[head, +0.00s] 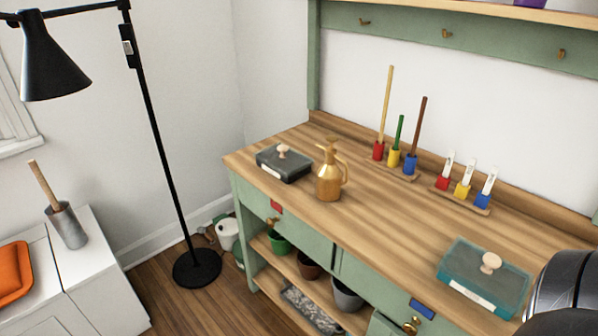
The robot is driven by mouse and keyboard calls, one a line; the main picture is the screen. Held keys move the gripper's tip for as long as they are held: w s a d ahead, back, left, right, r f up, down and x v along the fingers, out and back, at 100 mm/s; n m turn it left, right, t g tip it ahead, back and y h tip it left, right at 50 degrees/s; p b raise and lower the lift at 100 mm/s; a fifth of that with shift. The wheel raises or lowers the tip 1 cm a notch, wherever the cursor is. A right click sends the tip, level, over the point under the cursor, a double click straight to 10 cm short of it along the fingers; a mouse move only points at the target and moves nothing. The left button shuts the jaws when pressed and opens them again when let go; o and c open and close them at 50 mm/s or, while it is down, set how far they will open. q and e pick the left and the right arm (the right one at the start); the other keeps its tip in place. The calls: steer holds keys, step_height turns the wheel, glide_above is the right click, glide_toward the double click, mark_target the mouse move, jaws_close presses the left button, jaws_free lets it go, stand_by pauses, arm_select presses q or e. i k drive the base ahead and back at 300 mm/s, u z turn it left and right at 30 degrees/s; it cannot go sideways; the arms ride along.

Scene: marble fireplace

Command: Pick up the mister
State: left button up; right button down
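The mister (329,178) is a brass-coloured bottle with a spray top and a side handle. It stands upright on the wooden top of the green workbench (375,205), near its front edge and left of the middle. Nothing covers it in the head view. A dark rounded part at the lower right corner looks like part of my own body. Neither gripper shows in the head view.
A dark lidded box (284,164) sits just left of the mister. A teal lidded box (484,278) is at the right. Coloured holders with sticks (396,163) and white-handled tools (464,191) stand behind. A black floor lamp (160,140) stands left of the bench.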

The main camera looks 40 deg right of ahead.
mark_target(329, 182)
steer(key=i, duration=0.65)
steer(key=z, duration=1.65)
steer(key=k, duration=0.5)
steer(key=u, duration=1.5)
steer(key=i, duration=1.2)
steer(key=z, duration=0.3)
